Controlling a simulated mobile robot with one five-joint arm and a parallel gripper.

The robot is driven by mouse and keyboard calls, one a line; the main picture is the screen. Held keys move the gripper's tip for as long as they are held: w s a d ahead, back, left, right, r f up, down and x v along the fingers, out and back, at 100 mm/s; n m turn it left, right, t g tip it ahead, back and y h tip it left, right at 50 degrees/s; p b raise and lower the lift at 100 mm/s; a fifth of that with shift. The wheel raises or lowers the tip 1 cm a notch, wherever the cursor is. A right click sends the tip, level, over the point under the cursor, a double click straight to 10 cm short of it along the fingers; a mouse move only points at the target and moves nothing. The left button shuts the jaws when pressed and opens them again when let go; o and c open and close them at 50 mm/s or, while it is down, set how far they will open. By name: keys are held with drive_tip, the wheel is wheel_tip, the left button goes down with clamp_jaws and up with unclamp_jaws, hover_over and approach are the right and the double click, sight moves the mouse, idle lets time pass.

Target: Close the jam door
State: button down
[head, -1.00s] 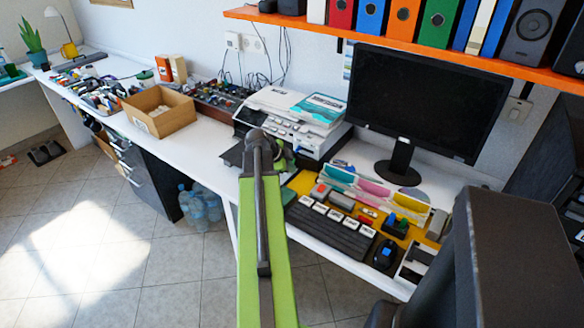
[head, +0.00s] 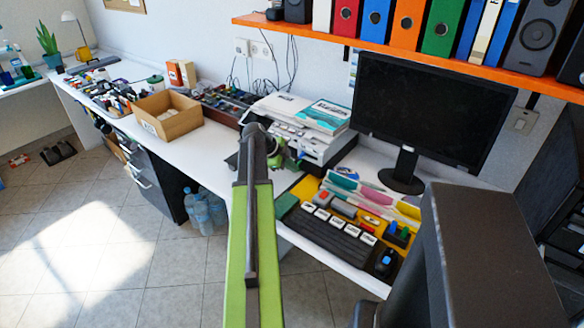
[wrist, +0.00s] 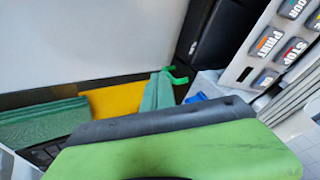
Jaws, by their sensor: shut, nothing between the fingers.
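The printer (head: 325,148) is a white and grey machine on the desk, left of the monitor, with papers on top. In the wrist view its button panel (wrist: 262,70) shows at the upper right, with labels such as PRINT and STOP. I cannot pick out the jam door for sure; a dark flat piece (head: 232,160) sticks out at the printer's left side, partly behind my arm. My gripper (head: 278,160) is at the printer's front left, mostly hidden behind my green arm. It looks shut and empty. I cannot tell whether it touches the printer.
A keyboard (head: 325,237) and colourful trays lie on the yellow mat right of my arm. The monitor (head: 425,108) stands behind them. A cardboard box (head: 180,122) is left on the desk. Water bottles (head: 207,212) stand on the floor below. An orange shelf (head: 400,52) hangs above.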

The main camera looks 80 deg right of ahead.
drive_tip(key=a, duration=0.3)
drive_tip(key=shift+w+a+r, duration=0.1)
drive_tip(key=shift+w+a, duration=0.15)
drive_tip(key=shift+w, duration=0.15)
drive_tip(key=p+v, duration=0.8)
drive_tip(key=v, duration=0.2)
drive_tip(key=shift+w, duration=0.4)
